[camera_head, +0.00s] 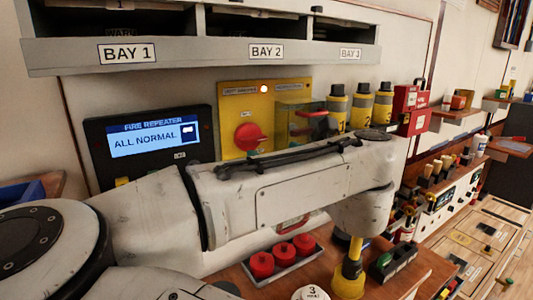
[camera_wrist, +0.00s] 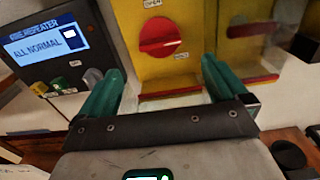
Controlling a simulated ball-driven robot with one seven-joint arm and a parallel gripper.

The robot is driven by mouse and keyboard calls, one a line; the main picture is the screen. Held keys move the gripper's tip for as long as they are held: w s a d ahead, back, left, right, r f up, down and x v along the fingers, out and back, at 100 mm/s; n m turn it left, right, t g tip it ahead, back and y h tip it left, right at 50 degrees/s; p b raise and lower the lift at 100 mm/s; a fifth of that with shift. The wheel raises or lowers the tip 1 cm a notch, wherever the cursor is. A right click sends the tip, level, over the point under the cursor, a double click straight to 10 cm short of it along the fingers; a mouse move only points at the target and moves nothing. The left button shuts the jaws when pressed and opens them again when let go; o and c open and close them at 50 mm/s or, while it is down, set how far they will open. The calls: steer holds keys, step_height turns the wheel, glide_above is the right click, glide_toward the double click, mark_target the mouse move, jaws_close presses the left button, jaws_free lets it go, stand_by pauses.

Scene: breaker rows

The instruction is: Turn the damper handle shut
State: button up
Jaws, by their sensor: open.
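The red round damper handle (camera_head: 249,136) is on a yellow panel (camera_head: 231,103) on the wall, with a lit lamp above it. In the wrist view the handle (camera_wrist: 162,37) shows a bar across its face and small labels above and below it; one reads OPEN. My gripper (camera_wrist: 160,72) is open, its green fingers to the lower left and lower right of the handle. I see nothing between the fingers, and the handle appears ahead of them. My arm hides the gripper in the head view.
A clear cover (camera_head: 299,119) encloses a red part right of the handle. The fire repeater screen (camera_head: 154,139) is at left, yellow cylinders (camera_head: 361,107) and a red box (camera_head: 411,108) at right. A tray of red knobs (camera_head: 283,260) is on the bench below. Bay shelves (camera_head: 205,53) overhang the panel.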

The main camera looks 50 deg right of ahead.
steer(key=shift+s+a, duration=0.2)
steer(key=shift+s, duration=0.45)
stand_by(0.3)
